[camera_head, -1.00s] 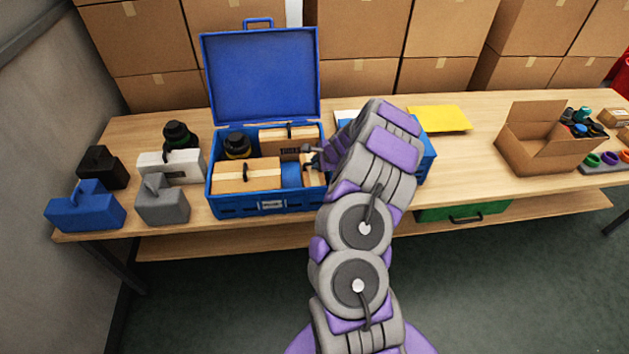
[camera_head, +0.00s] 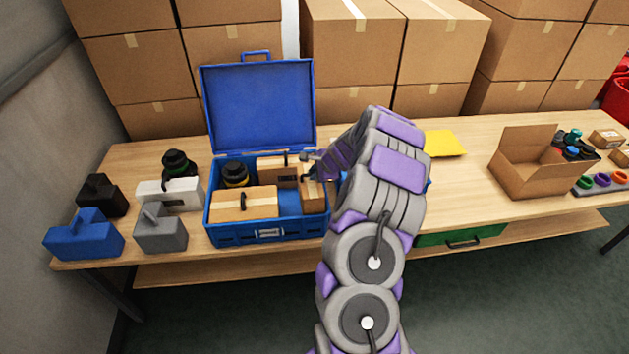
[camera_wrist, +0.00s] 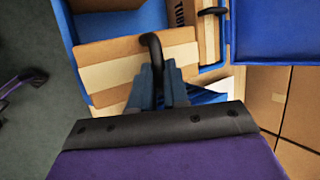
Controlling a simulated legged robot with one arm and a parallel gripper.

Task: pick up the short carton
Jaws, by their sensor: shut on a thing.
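The open blue case (camera_head: 222,233) stands on the bench with several handled cartons inside. The short carton (camera_head: 313,197) is in its right part, and the arm partly hides it. In the wrist view, the short carton (camera_wrist: 115,72) has a pale tape band and a black loop handle. My gripper (camera_head: 310,172) reaches in from the right. In the wrist view, my gripper (camera_wrist: 155,72) is shut on that handle. I cannot tell whether the carton is clear of the case floor.
A wider carton (camera_head: 240,203) lies front left in the case, another carton (camera_head: 278,170) behind, and a black bottle (camera_head: 236,174) at back left. The raised lid (camera_head: 258,108) stands behind. Blocks (camera_head: 82,235) stand left. An open cardboard box (camera_head: 535,178) is right.

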